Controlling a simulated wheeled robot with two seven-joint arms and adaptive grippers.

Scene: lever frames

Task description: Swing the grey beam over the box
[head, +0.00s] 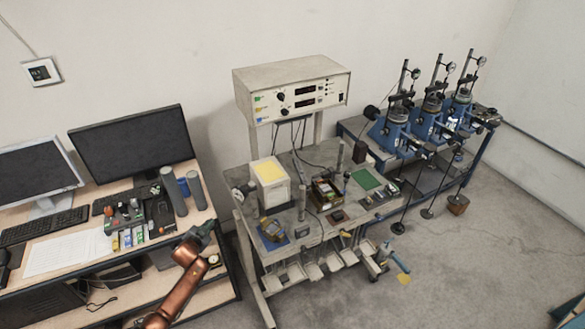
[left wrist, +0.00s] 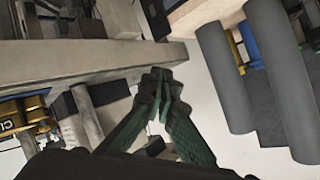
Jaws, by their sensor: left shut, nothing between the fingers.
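My left gripper (head: 203,232) is near the front right edge of the left desk, left of the grey bench. In the left wrist view, its dark green fingers (left wrist: 158,85) are shut and empty. Three blue lever frames (head: 392,132) stand on a table at the right, with dark rods and weights hanging in front. I cannot tell which part is the grey beam. A pale box with a yellow top (head: 270,190) stands on the bench. My right gripper is out of view.
Two grey cylinders (head: 173,191) and a dark monitor (head: 131,141) stand on the left desk by my arm. The grey bench (head: 305,238) carries an instrument panel (head: 292,89) and small parts. Floor (head: 470,265) is clear at the right.

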